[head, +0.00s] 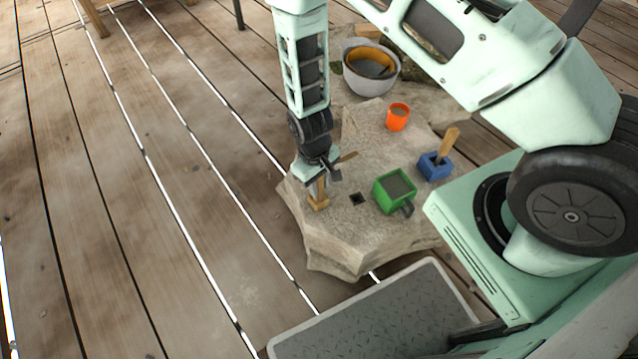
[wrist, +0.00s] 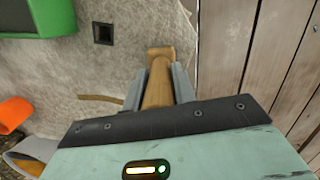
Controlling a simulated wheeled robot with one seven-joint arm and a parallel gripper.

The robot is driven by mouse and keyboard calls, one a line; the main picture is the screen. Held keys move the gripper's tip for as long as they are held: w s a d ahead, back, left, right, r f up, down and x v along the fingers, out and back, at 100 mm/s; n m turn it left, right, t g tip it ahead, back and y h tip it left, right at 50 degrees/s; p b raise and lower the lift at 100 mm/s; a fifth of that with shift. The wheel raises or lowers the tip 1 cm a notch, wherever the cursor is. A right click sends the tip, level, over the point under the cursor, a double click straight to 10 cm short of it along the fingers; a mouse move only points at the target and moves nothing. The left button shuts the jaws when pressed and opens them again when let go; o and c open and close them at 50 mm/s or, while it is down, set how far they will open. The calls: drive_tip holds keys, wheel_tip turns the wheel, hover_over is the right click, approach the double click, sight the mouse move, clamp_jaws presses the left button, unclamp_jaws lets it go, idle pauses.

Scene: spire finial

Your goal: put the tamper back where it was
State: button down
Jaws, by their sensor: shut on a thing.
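The tamper (head: 318,202), a wooden piece with a blocky square foot, is upright in my gripper (head: 317,180), foot down. In the wrist view the tamper (wrist: 159,85) lies between the two grey fingers of my gripper (wrist: 160,80), which are shut on its shaft. It is over the left part of the pale stone slab (head: 330,240); I cannot tell whether its foot touches the stone. A dark square hole (head: 357,199) is in the slab just right of the tamper; it also shows in the wrist view (wrist: 103,33).
A green box (head: 381,202) with grey fill stands right of the hole. Behind it are a blue holder (head: 434,169) with a wooden handle in it and an orange cup (head: 397,120). A thin stick (wrist: 98,98) lies near my gripper.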

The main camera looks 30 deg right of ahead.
drive_tip(key=shift+f, duration=0.1)
drive_tip(key=c, duration=1.1)
unclamp_jaws()
drive_tip(key=shift+c, duration=0.2)
